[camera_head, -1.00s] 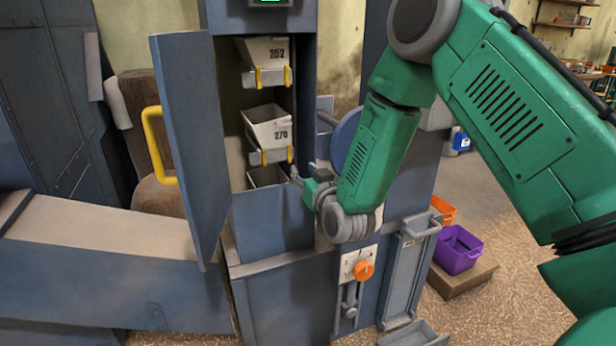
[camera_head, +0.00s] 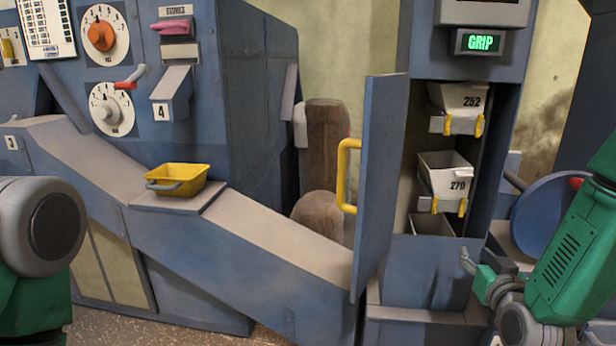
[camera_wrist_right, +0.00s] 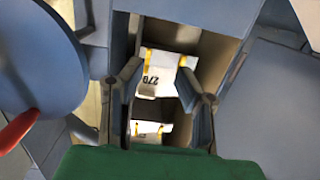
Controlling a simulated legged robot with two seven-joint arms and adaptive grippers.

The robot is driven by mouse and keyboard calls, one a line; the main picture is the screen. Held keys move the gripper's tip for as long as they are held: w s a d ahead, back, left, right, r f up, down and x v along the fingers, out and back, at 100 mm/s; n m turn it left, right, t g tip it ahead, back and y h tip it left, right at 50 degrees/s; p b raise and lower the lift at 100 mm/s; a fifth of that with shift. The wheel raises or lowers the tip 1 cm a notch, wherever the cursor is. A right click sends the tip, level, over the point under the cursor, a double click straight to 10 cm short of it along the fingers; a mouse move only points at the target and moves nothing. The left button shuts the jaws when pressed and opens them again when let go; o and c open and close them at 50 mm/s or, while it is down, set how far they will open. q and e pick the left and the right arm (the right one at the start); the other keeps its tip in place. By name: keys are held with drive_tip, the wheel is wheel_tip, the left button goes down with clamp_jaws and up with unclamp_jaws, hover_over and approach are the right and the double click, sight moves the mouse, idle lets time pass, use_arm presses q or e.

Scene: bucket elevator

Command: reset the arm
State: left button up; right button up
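My right gripper (camera_head: 474,264) is at the lower right of the head view, in front of the open elevator cabinet and low beside its opening. In the right wrist view its two fingers (camera_wrist_right: 160,88) stand apart with nothing held between them. The white bucket marked 270 (camera_head: 445,176) and the one marked 252 (camera_head: 460,100) hang inside the cabinet. The 270 bucket (camera_wrist_right: 160,70) also shows beyond the fingers in the right wrist view. A grey and green part of my left arm (camera_head: 45,235) shows at the left edge; the left gripper is out of view.
The cabinet door (camera_head: 380,190) stands open with a yellow handle (camera_head: 346,175). A yellow bin (camera_head: 177,180) sits on the sloped chute (camera_head: 260,235). A blue disc (camera_head: 550,215) is right of the cabinet. A display (camera_head: 484,42) reads GRIP.

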drive_tip(key=s+a+f+n+g+y, duration=0.15)
drive_tip(key=s+a+f+g, duration=0.25)
drive_tip(key=s+f, duration=0.45)
drive_tip(key=s+a+f+n+g+y, duration=0.15)
drive_tip(key=s+a+f+g, duration=0.35)
drive_tip(key=f, duration=0.6)
drive_tip(key=s+a+f+g, duration=0.1)
drive_tip(key=s+f+g, duration=0.2)
drive_tip(key=s, duration=0.8)
drive_tip(key=s+a+f+g, duration=0.1)
drive_tip(key=s+f+g, duration=0.2)
drive_tip(key=s, duration=0.8)
drive_tip(key=shift+s+f+g, duration=0.25)
drive_tip(key=shift+f+g, duration=0.05)
drive_tip(key=shift+f, duration=0.6)
drive_tip(key=shift+d, duration=0.1)
